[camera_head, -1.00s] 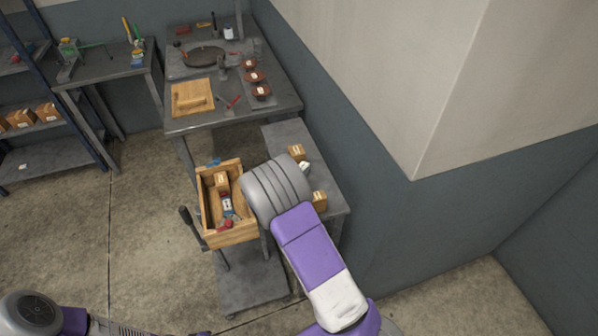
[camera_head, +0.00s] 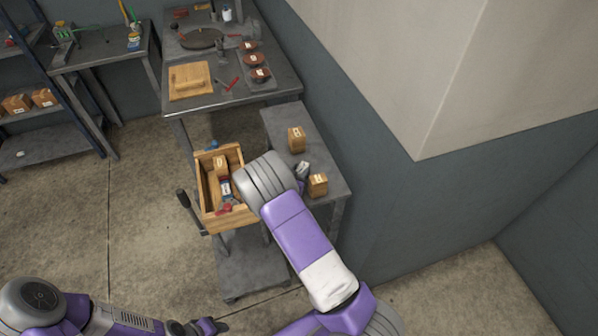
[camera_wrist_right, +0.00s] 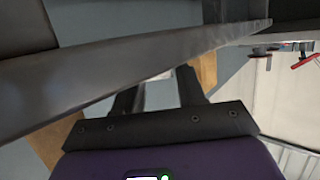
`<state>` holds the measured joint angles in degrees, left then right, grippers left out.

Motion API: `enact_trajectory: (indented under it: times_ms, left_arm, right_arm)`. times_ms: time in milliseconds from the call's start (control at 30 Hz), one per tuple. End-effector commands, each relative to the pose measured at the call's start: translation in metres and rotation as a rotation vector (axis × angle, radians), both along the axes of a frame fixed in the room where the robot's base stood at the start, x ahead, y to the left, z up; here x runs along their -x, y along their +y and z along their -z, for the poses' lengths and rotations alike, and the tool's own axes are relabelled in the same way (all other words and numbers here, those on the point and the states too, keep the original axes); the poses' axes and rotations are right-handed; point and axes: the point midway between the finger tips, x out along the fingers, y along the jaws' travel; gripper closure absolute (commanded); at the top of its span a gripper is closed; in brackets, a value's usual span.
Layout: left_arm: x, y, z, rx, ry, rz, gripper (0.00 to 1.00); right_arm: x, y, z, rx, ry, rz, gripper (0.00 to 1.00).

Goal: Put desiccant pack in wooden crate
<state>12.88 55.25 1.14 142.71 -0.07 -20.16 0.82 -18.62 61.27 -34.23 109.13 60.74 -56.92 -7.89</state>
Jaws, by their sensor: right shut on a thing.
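The open wooden crate (camera_head: 233,219) stands on a cart, left of my right forearm. Inside it are a small brown box, a blue-and-white item and a red item. My right gripper (camera_head: 301,174) is over the low grey table, right of the crate, mostly hidden by its own wrist. It is shut on a small whitish thing (camera_head: 303,165), likely the desiccant pack. In the right wrist view, my right gripper's dark fingers (camera_wrist_right: 159,88) have a pale piece between them, too little visible to identify. My left gripper (camera_head: 208,327) is at the bottom edge, its jaws unclear.
Two brown boxes, one behind (camera_head: 296,139) and one in front (camera_head: 318,184), stand on the low table (camera_head: 283,120) near the gripper. A larger grey workbench (camera_head: 190,104) with a wooden board and tools stands behind. A wall rises on the right. Floor is clear on the left.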

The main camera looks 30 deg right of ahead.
Motion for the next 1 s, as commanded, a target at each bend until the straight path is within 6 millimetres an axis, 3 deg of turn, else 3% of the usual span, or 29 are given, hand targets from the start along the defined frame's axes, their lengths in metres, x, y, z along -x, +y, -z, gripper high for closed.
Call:
enact_trajectory:
  times_ms: [33, 200, 567, 1000]
  left_arm:
    - [0.0, 0.0, 0.002, 0.0, 0.0, 0.0, 0.57]
    - [0.0, 0.0, 0.001, 0.0, 0.0, 0.0, 0.57]
    - [0.0, 0.0, -0.004, 0.0, 0.0, 0.0, 0.57]
    - [0.0, 0.0, -0.017, 0.0, 0.0, 0.0, 0.57]
  right_arm:
    - [0.0, 0.0, 0.002, 0.0, 0.0, 0.0, 0.57]
    - [0.0, 0.0, 0.001, 0.0, 0.0, 0.0, 0.35]
    - [0.0, 0.0, -0.005, 0.0, 0.0, 0.0, 0.35]
    - [0.047, 0.07, -0.03, 0.0, 0.001, -0.003, 0.35]
